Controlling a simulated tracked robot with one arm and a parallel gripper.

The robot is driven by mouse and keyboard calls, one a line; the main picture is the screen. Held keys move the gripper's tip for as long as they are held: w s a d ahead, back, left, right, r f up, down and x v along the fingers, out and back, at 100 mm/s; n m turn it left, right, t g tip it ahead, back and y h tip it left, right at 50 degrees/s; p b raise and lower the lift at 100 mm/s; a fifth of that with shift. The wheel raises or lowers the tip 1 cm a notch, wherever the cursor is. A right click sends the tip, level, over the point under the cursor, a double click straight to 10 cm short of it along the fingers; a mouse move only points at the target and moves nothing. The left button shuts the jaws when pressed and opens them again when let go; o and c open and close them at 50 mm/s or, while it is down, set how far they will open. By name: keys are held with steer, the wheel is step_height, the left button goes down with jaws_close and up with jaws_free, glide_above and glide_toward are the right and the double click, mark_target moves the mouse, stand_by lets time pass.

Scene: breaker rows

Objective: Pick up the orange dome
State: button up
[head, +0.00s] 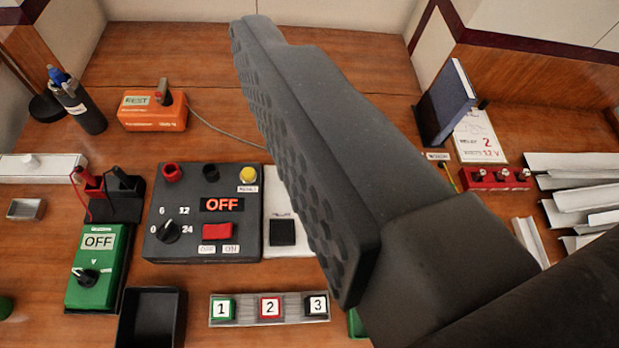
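I see no orange dome in the head view; my gripper hides part of the scene. The only large orange thing is a box (152,111) with a display reading "REST" and a grey lever on top, at the back left. One dark grey finger of my gripper (310,130) reaches from the lower right up to the top middle, its dimpled pad facing left. I cannot make out a second finger, and nothing shows held against the pad.
A dark panel (190,249) with a red switch and "OFF" display sits at the centre left. A green meter (96,270), a black tray (150,318) and numbered blocks (270,307) are nearby. A blue binder (445,105) and metal rails (580,190) stand at right.

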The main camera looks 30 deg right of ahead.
steer(key=w+d+f+n+g+y, duration=0.1)
steer(key=w+d+f, duration=0.25)
steer(key=f, duration=0.25)
steer(key=w+d+f+n+g+y, duration=0.1)
steer(key=w+d+f+g, duration=0.2)
steer(key=f, duration=0.4)
steer(key=w+d+f+n+y, duration=0.1)
steer(key=d+f, duration=0.5)
steer(key=f, duration=0.4)
steer(key=w+d+f+n+t+y, duration=0.1)
steer(key=w+d+f+y, duration=0.1)
steer(key=d+f, duration=0.6)
steer(key=w+d+f+n+y, duration=0.1)
steer(key=d+f, duration=0.3)
steer(key=f, duration=0.7)
steer(key=b+x, duration=0.1)
steer(key=x, duration=0.6)
steer(key=shift+a+f, duration=0.15)
steer(key=x, duration=0.1)
steer(key=b+x, duration=0.1)
steer(key=x, duration=0.2)
steer(key=shift+a+f+b, duration=0.25)
steer(key=shift+a+b, duration=0.15)
steer(key=shift+a, duration=0.05)
steer(key=shift+w+a+f, duration=0.1)
steer(key=shift+w+a, duration=0.2)
steer(key=shift+w, duration=0.2)
steer(key=c, duration=1.1)
